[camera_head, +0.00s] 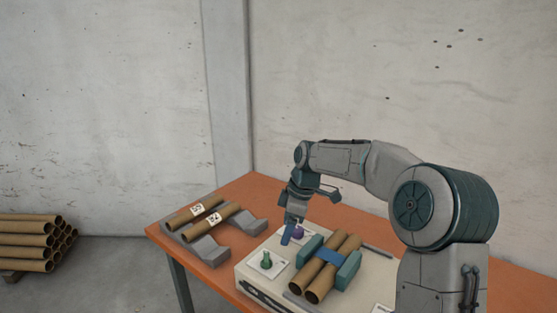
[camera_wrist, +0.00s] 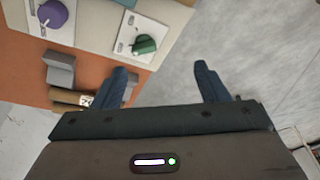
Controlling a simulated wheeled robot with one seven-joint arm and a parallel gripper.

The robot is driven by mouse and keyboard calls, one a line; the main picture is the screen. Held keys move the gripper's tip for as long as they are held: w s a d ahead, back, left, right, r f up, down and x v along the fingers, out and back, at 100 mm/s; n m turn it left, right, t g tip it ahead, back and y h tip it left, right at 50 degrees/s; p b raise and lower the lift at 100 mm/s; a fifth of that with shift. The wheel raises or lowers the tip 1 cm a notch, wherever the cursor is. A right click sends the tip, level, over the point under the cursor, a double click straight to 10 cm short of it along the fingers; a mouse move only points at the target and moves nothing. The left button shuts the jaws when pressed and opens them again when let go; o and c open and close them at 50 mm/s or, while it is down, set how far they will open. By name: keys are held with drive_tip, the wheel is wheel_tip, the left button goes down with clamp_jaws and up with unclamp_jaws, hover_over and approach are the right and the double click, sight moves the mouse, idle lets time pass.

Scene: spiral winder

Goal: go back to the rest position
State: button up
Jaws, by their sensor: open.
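My gripper (camera_head: 288,232) hangs from my bent arm over the near-left part of the winder (camera_head: 246,282), close to the purple knob (camera_head: 298,232) and behind the green knob (camera_head: 266,261) in the head view. In the wrist view my gripper (camera_wrist: 161,68) shows two blue fingers spread wide with nothing between them. The green knob (camera_wrist: 145,45) on its white plate lies beyond the fingertips there, and the purple knob (camera_wrist: 52,14) is at the top left. How far the fingertips are above the machine is hard to tell.
Cardboard tubes (camera_head: 316,283) lie on the winder between teal blocks (camera_head: 348,270). Two labelled tubes (camera_head: 192,216) rest on grey supports (camera_head: 209,251) on the orange table (camera_head: 256,189). More tubes (camera_head: 30,240) are stacked at the left. A concrete wall stands behind.

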drive_tip(key=s+d+m+t+h, duration=0.1)
drive_tip(key=s+d+m, duration=0.3)
drive_tip(key=s, duration=0.6)
drive_tip(key=s+d+m+t+h, duration=0.1)
drive_tip(key=s+d+m, duration=0.2)
drive_tip(key=s+m, duration=0.4)
drive_tip(key=s+d+m+t+h, duration=0.1)
drive_tip(key=s+d+m, duration=0.3)
drive_tip(key=s, duration=0.9)
drive_tip(key=shift+s+d+r+m, duration=0.15)
drive_tip(key=shift+s+d+m, duration=0.15)
drive_tip(key=shift+m, duration=0.5)
